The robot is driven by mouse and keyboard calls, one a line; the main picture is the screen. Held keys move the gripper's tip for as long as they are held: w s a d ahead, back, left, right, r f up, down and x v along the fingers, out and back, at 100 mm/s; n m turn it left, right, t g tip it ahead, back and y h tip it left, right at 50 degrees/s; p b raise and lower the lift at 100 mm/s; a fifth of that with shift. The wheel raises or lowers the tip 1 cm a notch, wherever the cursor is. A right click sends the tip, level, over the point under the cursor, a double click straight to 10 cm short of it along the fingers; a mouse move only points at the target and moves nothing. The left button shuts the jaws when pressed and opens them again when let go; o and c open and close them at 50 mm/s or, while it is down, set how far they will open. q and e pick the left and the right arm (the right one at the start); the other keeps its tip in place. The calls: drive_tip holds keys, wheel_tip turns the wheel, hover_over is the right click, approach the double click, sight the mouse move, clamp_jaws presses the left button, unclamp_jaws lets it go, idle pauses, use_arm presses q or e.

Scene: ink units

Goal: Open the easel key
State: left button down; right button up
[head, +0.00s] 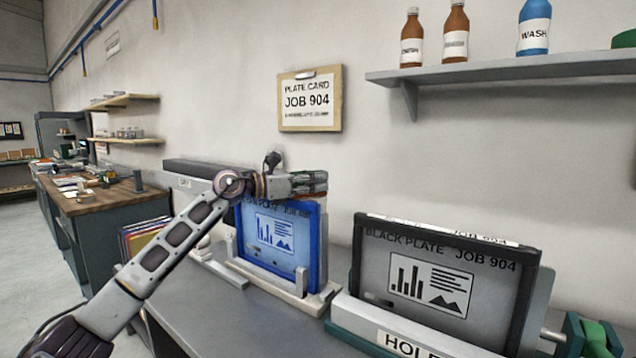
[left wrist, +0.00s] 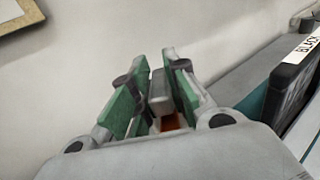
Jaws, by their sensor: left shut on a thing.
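A blue-framed plate (head: 262,238) stands upright in a pale easel (head: 310,302) on the grey counter. My left gripper (head: 310,183) is at the top edge of this plate, in front of the wall. In the left wrist view its green-padded fingers (left wrist: 158,78) are shut on a small grey block (left wrist: 160,92), which looks like the easel key. An orange-red part (left wrist: 170,122) shows just below the block. In the head view the key is hidden by the gripper. My right gripper is in neither view.
A black-framed plate (head: 440,280) stands in a holder (head: 395,340) to the right, with a green part (head: 592,335) at its end. A shelf (head: 500,68) with bottles is above right. A card (head: 310,98) hangs on the wall. A wooden-topped bench (head: 105,195) is left.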

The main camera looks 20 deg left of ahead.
use_arm(q)
drive_tip(key=shift+f, duration=0.1)
drive_tip(key=c, duration=1.4)
unclamp_jaws()
drive_tip(key=shift+s+a, duration=0.1)
drive_tip(key=shift+a, duration=0.1)
drive_tip(key=shift+v, duration=5.8)
